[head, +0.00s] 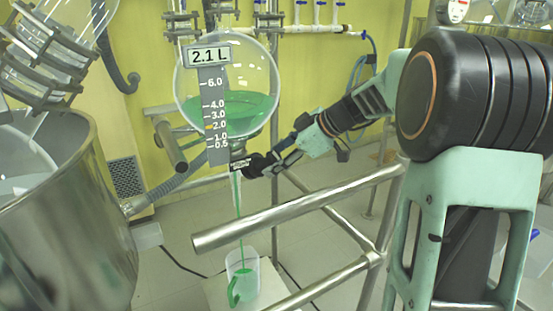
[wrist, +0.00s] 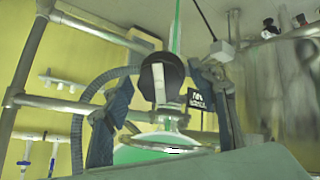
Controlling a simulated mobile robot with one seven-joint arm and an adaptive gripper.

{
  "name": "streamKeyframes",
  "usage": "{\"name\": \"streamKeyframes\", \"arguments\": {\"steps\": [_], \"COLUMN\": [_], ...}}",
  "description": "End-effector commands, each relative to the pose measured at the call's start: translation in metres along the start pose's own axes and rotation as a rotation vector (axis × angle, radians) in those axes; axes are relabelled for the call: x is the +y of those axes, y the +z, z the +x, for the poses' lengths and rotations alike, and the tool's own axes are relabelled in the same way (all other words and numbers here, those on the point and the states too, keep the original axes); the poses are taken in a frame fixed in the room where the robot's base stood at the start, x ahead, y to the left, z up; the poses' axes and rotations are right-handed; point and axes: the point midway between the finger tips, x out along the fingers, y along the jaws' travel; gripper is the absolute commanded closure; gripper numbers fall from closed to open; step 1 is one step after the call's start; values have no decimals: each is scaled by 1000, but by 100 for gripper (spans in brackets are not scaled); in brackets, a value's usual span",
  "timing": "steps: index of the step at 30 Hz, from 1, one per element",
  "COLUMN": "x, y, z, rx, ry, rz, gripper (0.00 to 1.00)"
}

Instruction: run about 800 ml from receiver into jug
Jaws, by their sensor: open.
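The receiver (head: 243,80) is a round glass flask holding green liquid. My gripper (head: 264,164) is at the outlet valve under the flask. In the wrist view, its open fingers stand on either side of the round black valve knob (wrist: 161,78); contact cannot be told.
A steel rail frame (head: 300,208) stands in front, between my arm and the jug. A large steel vessel (head: 62,220) fills the left. A hose (head: 170,186) runs from it toward the receiver. A cable lies on the floor around the stand.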

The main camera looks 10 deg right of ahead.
Motion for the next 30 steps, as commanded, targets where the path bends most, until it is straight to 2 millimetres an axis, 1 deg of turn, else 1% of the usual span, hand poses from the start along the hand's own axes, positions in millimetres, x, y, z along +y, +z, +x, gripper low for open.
{"name": "streamKeyframes", "arguments": {"steps": [7, 8, 19, 26, 30], "x": [0, 0, 0, 0, 0], "y": [0, 0, 0, 0, 0], "z": [1, 1, 1, 0, 0], "rx": [0, 0, 0, 0, 1], "ry": [0, 0, 0, -5, -17], "rz": [1, 1, 1, 20, 67], "gripper": [47, 49, 89, 89, 89]}}
